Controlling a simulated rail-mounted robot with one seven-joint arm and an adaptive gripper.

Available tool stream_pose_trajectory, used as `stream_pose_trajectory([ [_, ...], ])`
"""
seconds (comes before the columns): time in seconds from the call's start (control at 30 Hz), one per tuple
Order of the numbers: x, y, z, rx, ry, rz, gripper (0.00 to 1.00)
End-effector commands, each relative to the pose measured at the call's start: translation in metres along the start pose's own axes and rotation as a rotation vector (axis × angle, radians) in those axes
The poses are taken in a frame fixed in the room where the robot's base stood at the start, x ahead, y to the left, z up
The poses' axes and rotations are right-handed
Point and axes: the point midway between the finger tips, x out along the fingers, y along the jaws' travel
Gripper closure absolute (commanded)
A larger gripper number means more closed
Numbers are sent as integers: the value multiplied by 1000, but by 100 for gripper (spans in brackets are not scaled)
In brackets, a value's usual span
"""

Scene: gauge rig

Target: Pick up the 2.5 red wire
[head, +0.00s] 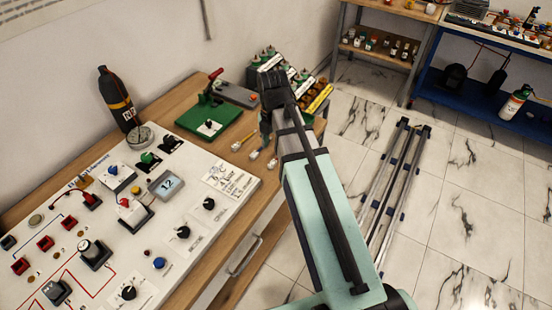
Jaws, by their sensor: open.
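My arm reaches over the wooden bench to its far end. My gripper (265,138) points down there and is small and partly hidden by my own arm; it is open, and I see nothing held in it. Several small pieces with pale ends lie on the bench just below and left of it, including a yellowish one (241,143) and a pale one (254,155). I cannot read any sizes on them, and I cannot tell which is the 2.5 red wire. Some of this area is hidden behind my arm.
A green base with a red lever (215,75) stands left of the gripper. Behind are racks of green-topped bottles (268,60) and a yellow-labelled row (320,98). A white control panel (232,182) and a black bottle (115,100) fill the bench's left side.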

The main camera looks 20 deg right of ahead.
Motion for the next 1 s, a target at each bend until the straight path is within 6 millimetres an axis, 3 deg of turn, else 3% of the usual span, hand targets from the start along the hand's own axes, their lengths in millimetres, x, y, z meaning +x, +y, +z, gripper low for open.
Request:
stream_pose_trajectory([
  [0.2,22,0,0,0,0,-1,52],
  [0.47,30,0,0,0,0,0,52],
  [1.0,77,2,-1,1,0,0,52],
])
